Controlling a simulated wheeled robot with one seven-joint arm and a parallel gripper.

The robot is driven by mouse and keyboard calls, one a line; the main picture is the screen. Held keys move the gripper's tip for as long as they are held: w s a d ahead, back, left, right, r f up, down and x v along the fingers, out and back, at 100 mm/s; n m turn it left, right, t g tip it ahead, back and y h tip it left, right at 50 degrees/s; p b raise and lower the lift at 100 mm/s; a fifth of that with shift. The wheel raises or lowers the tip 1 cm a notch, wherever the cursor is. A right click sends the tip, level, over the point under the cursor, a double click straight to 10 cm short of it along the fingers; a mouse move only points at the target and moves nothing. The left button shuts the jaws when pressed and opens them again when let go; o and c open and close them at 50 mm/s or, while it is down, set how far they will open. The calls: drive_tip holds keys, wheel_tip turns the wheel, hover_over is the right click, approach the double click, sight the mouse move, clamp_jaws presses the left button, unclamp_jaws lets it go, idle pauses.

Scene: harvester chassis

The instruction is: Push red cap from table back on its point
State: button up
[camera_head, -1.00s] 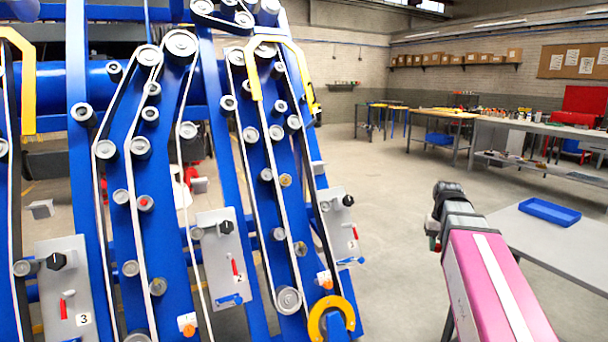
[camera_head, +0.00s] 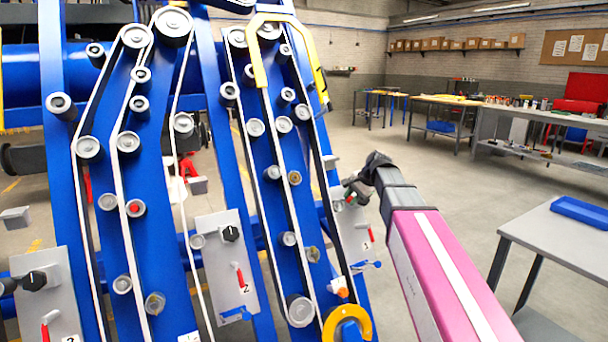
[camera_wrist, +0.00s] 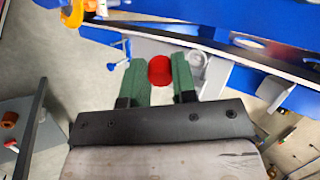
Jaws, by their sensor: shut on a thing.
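My gripper (camera_wrist: 158,76) is shut on the red cap (camera_wrist: 160,69), which sits between its two green fingers near their tips in the wrist view. In the head view my gripper (camera_head: 354,191) is at the right edge of the blue harvester chassis (camera_head: 267,180), in front of a grey panel (camera_head: 352,228). The cap is too small there to make out clearly. A pale round part (camera_wrist: 203,66) is just right of the right finger in the wrist view. I cannot tell whether the cap touches any part of the chassis.
A grey table (camera_head: 560,240) with a blue tray (camera_head: 580,213) stands at the right. A yellow hook (camera_head: 347,322) is low on the chassis. Rollers, belts and panels with red levers (camera_head: 240,276) cover the chassis front. The floor between chassis and back benches is clear.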

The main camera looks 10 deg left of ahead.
sight(295, 177)
drive_tip(key=w+a+r+m+t, duration=0.3)
drive_tip(key=a, duration=0.6)
drive_tip(key=w+a+r+m+t+y, duration=0.1)
drive_tip(key=w+a+r+m+t, duration=0.2)
drive_tip(key=a, duration=0.6)
drive_tip(key=shift+a+t, duration=0.3)
drive_tip(key=shift+t, duration=0.3)
drive_tip(key=shift+r, duration=0.1)
drive_tip(key=shift+w+a, duration=0.1)
drive_tip(key=shift+x, duration=2.4)
drive_tip(key=shift+a, duration=0.1)
drive_tip(key=shift+x, duration=1)
